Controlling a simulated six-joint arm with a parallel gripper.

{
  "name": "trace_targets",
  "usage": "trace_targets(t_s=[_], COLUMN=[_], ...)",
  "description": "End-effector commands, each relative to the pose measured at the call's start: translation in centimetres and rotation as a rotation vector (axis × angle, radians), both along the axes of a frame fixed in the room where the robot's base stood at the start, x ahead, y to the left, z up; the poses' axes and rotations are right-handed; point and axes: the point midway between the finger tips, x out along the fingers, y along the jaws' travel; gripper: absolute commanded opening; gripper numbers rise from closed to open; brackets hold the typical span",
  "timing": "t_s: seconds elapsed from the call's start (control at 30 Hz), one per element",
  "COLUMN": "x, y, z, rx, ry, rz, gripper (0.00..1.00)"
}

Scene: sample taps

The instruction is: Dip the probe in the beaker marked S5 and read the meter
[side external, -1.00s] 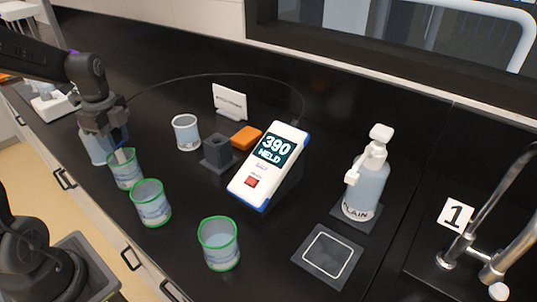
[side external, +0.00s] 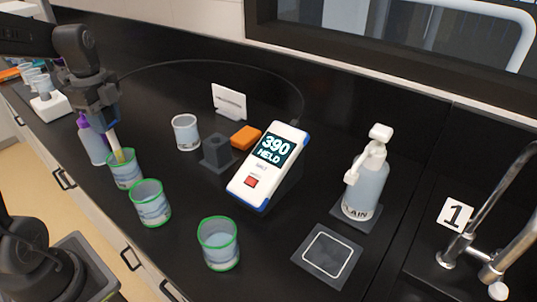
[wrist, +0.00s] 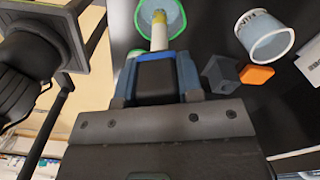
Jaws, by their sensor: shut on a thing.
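My gripper (side external: 106,120) is shut on the probe (side external: 115,143), a pale stick with a yellow lower part. The probe points down over the green-rimmed beaker (side external: 126,178) at the back left. Its tip is at or just inside the mouth; whether it touches liquid is unclear. In the wrist view the probe (wrist: 159,37) reaches into the outline of a green-rimmed beaker (wrist: 180,22). Two more green-rimmed beakers stand nearer, one in the middle (side external: 151,207) and one in front (side external: 219,247). Their marks are too small to read. The meter (side external: 250,185) shows "390 HELD".
A dark holder block (side external: 217,152), an orange block (side external: 246,137) and a clear-rimmed beaker (side external: 186,134) stand behind. A purple-topped bottle (side external: 95,147) is beside the probe. A pump bottle (side external: 366,188), a square mat (side external: 327,256) and a tap (side external: 480,225) are right. A cable arcs behind.

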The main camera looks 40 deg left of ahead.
Motion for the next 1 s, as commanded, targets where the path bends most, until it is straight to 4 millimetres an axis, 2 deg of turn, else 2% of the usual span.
trace_targets(t_s=[0.5, 1.0], x=[0.0, 0.0], y=[0.0, 0.0], z=[3.8, 4.0], rx=[0.001, 0.001], ry=[-0.002, -0.002], rz=[0.000, 0.000], gripper=[0.13, 0.13])
